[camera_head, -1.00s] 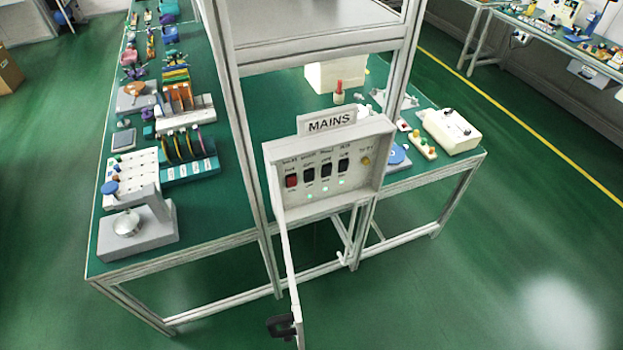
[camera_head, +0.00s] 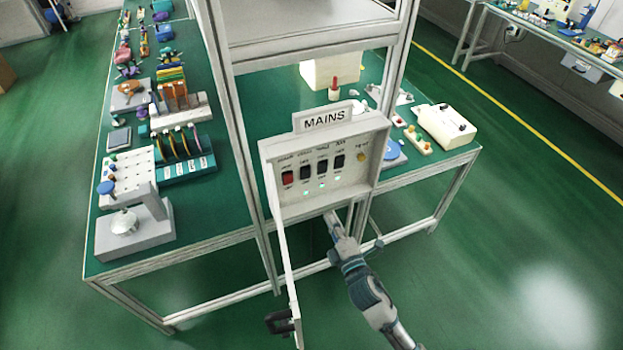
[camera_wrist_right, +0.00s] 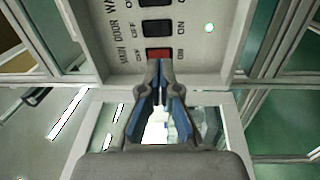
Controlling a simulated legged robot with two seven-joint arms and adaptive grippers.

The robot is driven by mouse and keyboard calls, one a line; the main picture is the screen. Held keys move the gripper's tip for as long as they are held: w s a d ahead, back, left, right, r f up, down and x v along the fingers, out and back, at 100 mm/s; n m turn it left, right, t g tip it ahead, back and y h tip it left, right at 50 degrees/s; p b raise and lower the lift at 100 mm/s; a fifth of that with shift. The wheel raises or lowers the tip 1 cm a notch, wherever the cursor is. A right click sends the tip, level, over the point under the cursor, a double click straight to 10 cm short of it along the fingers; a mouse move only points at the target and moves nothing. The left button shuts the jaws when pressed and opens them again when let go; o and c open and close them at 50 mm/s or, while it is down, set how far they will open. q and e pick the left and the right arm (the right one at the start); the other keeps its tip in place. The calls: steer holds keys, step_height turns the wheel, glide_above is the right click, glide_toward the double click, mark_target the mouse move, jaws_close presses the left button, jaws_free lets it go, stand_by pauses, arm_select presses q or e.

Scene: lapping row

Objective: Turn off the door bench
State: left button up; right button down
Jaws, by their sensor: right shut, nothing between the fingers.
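The white MAINS box (camera_head: 370,170) carries a red switch (camera_head: 288,178) at left and three black switches to its right. The second switch (camera_head: 307,172) is labelled DOOR in the right wrist view (camera_wrist_right: 158,27), with a lit green lamp (camera_wrist_right: 209,28) on its ON side. Two green lamps show lit in the head view, one below the DOOR switch (camera_head: 306,193). My right gripper (camera_head: 332,216) is shut and empty, just below the box. In the wrist view its tips (camera_wrist_right: 159,64) overlap the red MAIN switch (camera_wrist_right: 159,53); contact cannot be told. My left gripper is not in view.
The box's open door (camera_head: 285,260) hangs down with a black handle (camera_head: 280,321). Frame posts stand beside the box. A green bench (camera_head: 215,225) with tools and racks is at left; another bench part behind the box holds a cream device (camera_head: 445,127). The floor at right is clear.

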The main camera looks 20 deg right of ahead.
mark_target(308, 172)
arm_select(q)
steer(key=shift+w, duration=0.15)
arm_select(e)
steer(key=shift+s+a+r, duration=0.1)
steer(key=shift+r, duration=0.55)
steer(key=w, duration=0.4)
steer(key=w+r, duration=0.1)
steer(key=w, duration=0.3)
steer(key=w+a, duration=0.1)
steer(key=w, duration=0.4)
steer(key=shift+w+r, duration=0.1)
steer(key=shift+r, duration=0.15)
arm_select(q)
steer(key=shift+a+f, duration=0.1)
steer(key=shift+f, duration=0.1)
arm_select(e)
steer(key=shift+w+a, duration=0.1)
steer(key=shift+w, duration=0.25)
